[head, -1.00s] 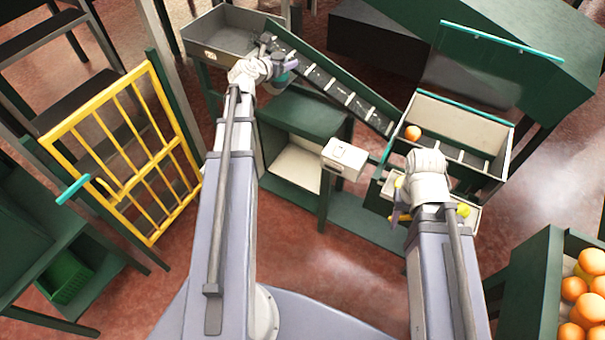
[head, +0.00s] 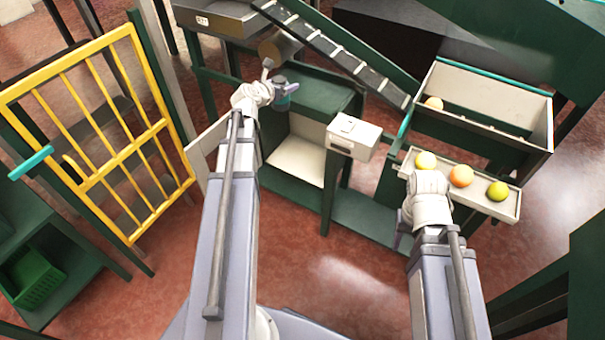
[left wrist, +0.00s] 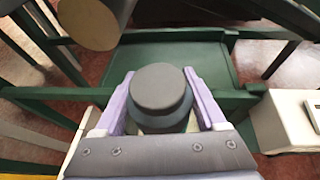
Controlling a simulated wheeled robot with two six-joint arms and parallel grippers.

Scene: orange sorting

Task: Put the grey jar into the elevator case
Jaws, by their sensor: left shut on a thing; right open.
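The grey jar (left wrist: 162,92) is upright between the two purple fingers of my left gripper (left wrist: 163,102) in the left wrist view. The gripper is shut on it. In the head view my left gripper (head: 284,94) holds the jar (head: 281,85), partly hidden, near the green cabinet (head: 325,92) beneath the sloping conveyor. The cabinet has an open, pale-floored front; I cannot tell whether it is the elevator case. My right gripper (head: 402,225) is open and mostly hidden behind its wrist, near the fruit tray.
A white box (head: 353,137) is to the cabinet's right. The tray (head: 475,202) holds fruit below a crate (head: 485,92). A yellow gate (head: 104,130) stands left; floor between is clear.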

